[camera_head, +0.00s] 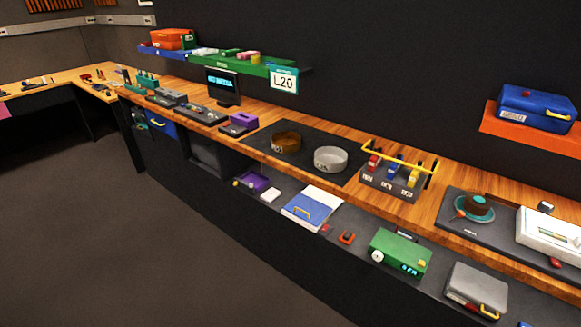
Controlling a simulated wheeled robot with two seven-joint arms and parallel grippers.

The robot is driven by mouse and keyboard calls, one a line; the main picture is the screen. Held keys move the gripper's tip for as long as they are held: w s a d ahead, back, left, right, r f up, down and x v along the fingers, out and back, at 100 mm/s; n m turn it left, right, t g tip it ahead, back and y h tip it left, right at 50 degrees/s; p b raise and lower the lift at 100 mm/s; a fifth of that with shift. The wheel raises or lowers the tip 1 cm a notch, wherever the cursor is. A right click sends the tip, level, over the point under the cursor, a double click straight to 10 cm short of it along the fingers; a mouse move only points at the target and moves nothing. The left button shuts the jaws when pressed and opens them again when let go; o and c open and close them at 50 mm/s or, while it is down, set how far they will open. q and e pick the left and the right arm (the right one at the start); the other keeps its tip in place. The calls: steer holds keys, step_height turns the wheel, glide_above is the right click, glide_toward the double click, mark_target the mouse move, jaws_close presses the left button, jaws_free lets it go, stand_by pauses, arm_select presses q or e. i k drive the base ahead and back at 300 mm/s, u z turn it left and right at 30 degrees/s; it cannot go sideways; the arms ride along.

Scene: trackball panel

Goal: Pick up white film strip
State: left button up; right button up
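I cannot make out a white film strip for certain. A small white flat piece (270,195) lies on the lower dark shelf beside a purple tray (256,180). A pale flat item (204,51) lies on the upper wall shelf. A white box (545,236) with a thin greenish item on top stands at the far right of the counter. Neither of my grippers is in view.
The wooden counter (337,133) runs diagonally. It holds a brown bowl (286,141), a white bowl (331,158) and a yellow-railed rack (390,178). Below are a blue binder (309,209), a green device (400,253) and a grey case (477,287). The floor (110,220) at left is clear.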

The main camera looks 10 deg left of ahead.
mark_target(575, 243)
steer(key=u, duration=0.05)
steer(key=k, duration=0.15)
steer(key=z, duration=1.85)
steer(key=i, duration=1.2)
steer(key=u, duration=0.35)
